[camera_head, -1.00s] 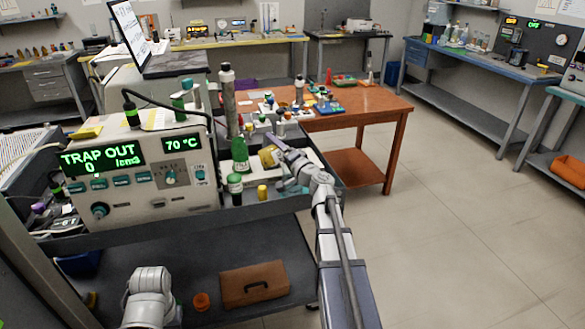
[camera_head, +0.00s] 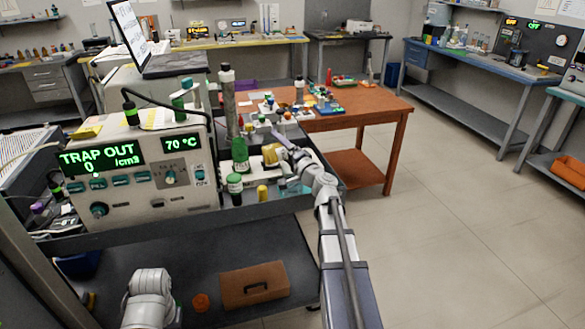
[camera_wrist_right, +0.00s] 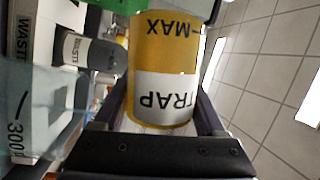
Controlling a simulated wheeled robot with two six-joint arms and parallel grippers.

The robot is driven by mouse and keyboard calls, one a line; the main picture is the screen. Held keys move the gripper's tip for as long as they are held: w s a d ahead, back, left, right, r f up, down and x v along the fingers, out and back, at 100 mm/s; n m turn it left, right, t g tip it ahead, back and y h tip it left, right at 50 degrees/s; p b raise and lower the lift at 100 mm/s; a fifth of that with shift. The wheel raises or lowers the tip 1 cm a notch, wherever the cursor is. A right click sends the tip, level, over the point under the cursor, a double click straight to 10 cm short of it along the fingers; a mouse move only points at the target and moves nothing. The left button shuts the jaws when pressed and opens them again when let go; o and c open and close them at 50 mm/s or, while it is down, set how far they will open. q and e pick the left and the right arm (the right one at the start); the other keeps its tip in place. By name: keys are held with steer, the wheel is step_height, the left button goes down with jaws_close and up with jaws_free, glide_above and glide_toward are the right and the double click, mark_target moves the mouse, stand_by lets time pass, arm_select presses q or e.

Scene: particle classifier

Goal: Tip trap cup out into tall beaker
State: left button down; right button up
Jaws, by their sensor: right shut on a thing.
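The trap cup (camera_wrist_right: 165,65) is a yellow cylinder with a white TRAP label, upside down in the right wrist view. My right gripper (camera_wrist_right: 165,112) is shut on it, a finger on each side. In the head view the yellow cup (camera_head: 270,154) is at the tip of my right gripper (camera_head: 284,150), above the dark bench beside the machine. A clear beaker with a 300 mark (camera_wrist_right: 28,110) stands at the left of the wrist view, close to the cup but apart from it. The cup's contents are hidden.
The machine (camera_head: 130,180) reads TRAP OUT 0 and 70 °C. Green bottles (camera_head: 240,155) and a small yellow-capped vial (camera_head: 262,192) stand close to the cup. A grey WASTE bottle (camera_wrist_right: 85,52) is near it in the wrist view. Open floor lies to the right.

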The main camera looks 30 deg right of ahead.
steer(key=shift+s+d+r+m+t+h+b, duration=0.15)
steer(key=shift+d+m+t+h+b, duration=0.15)
steer(key=shift+m, duration=0.75)
steer(key=shift+d+r+m+t+h+b, duration=0.1)
steer(key=shift+d+m+t+h+b, duration=0.25)
steer(key=shift+m, duration=0.65)
steer(key=shift+s+d+r+m+t+h+b, duration=0.15)
steer(key=shift+d+m+t+b, duration=0.2)
steer(key=shift+m, duration=0.7)
stand_by(1.1)
steer(key=shift+d+r+m+h+p, duration=0.15)
steer(key=shift+r+m+h+p, duration=0.25)
steer(key=shift+r+m+h, duration=0.5)
stand_by(0.5)
steer(key=shift+s+d+f+m+h+b, duration=0.1)
steer(key=shift+d+m+h+b, duration=0.2)
steer(key=shift+m, duration=0.85)
steer(key=shift+d+f+m+h+b, duration=0.1)
steer(key=shift+d+m+h+b, duration=0.15)
steer(key=shift+m, duration=0.9)
